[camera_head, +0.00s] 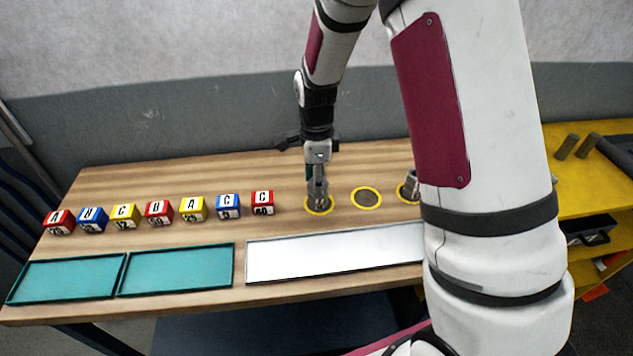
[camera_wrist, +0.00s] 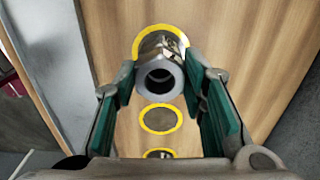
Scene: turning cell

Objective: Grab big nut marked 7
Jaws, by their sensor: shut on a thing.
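A shiny grey metal nut (camera_wrist: 158,80) with a dark round hole stands in a yellow-ringed spot in the wrist view. My gripper (camera_wrist: 161,72) has its two green-padded fingers on either side of it, shut on it. In the head view my gripper (camera_head: 317,172) points down at the leftmost yellow ring, and the metal part (camera_head: 319,200) shows below it, still at the ring. I cannot read a 7 or any other mark on it.
An empty yellow-ringed spot (camera_head: 366,198) lies to the right. Another metal part (camera_head: 411,184) stands beyond it, partly hidden by my arm. Several lettered cubes (camera_head: 194,208) stand in a row at left. Two teal trays (camera_head: 176,286) and a white tray (camera_head: 330,260) lie in front.

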